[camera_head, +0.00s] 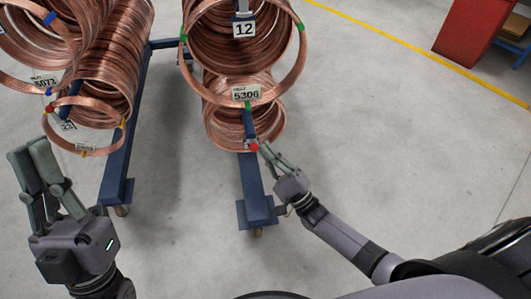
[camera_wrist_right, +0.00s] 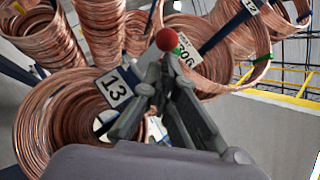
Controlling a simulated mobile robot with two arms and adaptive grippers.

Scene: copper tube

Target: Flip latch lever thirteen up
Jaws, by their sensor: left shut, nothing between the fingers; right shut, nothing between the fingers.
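The latch lever's red ball knob (camera_head: 254,147) shows at the lower copper coil (camera_head: 218,128) on the middle rack. In the right wrist view the red knob (camera_wrist_right: 167,39) shows just beyond my fingertips, beside a white plate marked 13 (camera_wrist_right: 115,89). The lever's arm is mostly hidden by my fingers, so I cannot tell its angle. My right gripper (camera_head: 267,149) is shut and empty, its tips close to the knob's right side; I cannot tell whether they touch. My left gripper (camera_head: 32,158) is shut and empty at the far left, away from this lever.
More copper coils (camera_head: 108,70) hang on the left rack, with another red knob (camera_head: 49,108). A blue rack leg (camera_head: 250,185) stands below the lever. A large coil tagged 5306 (camera_head: 290,80) hangs above. Grey floor (camera_head: 390,130) is clear to the right.

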